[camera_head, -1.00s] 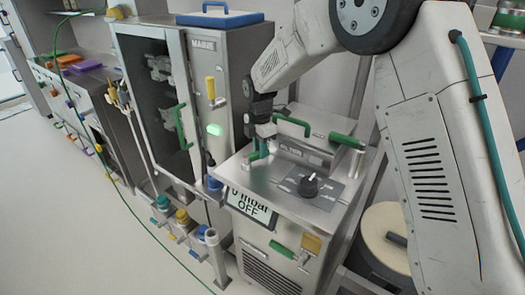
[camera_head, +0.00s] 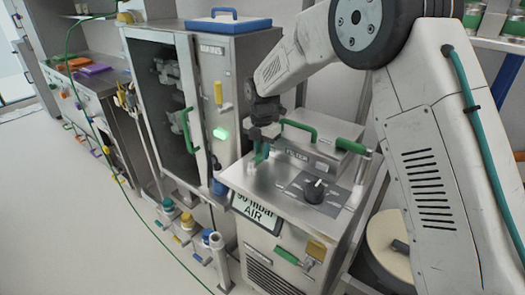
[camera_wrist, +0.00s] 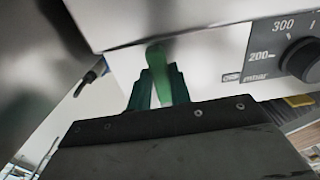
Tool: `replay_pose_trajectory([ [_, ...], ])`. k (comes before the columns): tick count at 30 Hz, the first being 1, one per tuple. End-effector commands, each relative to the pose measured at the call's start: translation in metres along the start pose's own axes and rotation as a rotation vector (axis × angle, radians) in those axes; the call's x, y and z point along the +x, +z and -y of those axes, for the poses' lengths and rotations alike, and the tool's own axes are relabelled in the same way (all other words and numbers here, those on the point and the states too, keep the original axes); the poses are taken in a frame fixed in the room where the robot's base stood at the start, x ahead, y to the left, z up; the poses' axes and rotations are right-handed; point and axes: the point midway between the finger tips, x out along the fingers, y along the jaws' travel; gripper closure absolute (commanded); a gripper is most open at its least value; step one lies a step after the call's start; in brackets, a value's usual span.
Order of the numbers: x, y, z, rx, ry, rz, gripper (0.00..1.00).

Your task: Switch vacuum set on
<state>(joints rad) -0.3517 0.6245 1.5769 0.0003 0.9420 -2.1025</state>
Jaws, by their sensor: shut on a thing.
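The vacuum set (camera_head: 240,180) is a steel cabinet to the right of the tall glass-doored unit. Its tilted front display (camera_head: 256,211) reads about "90 mbar AIR". A black dial knob (camera_head: 313,191) sits on its top panel; part of the dial also shows in the wrist view (camera_wrist: 300,60), with marks 200 and 300. My gripper (camera_head: 261,154) is at the back left of the top panel. In the wrist view its dark green fingers (camera_wrist: 159,88) are shut on a small green lever (camera_wrist: 158,62) at the panel's edge. The lever's lower part is hidden between the fingers.
A green-handled filter box (camera_head: 322,149) stands behind the dial. The tall unit (camera_head: 205,85) with a lit green lamp is close on the left of my gripper. A round drum (camera_head: 388,243) stands at lower right.

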Motion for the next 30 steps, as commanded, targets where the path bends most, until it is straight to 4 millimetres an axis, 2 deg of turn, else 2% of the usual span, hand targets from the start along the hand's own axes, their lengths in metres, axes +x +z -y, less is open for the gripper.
replay_pose_trajectory([
  [6, -0.001, 0.0, -0.002, -0.004, 0.005, 0.003, 1.0],
  [7, -0.001, 0.0, -0.002, -0.004, 0.005, 0.003, 0.72],
  [9, -0.001, 0.0, -0.002, -0.003, 0.004, 0.003, 0.58],
  [19, -0.005, 0.001, -0.001, 0.0, 0.003, 0.002, 0.58],
  [30, -0.063, 0.0, -0.001, -0.002, 0.004, 0.003, 0.58],
])
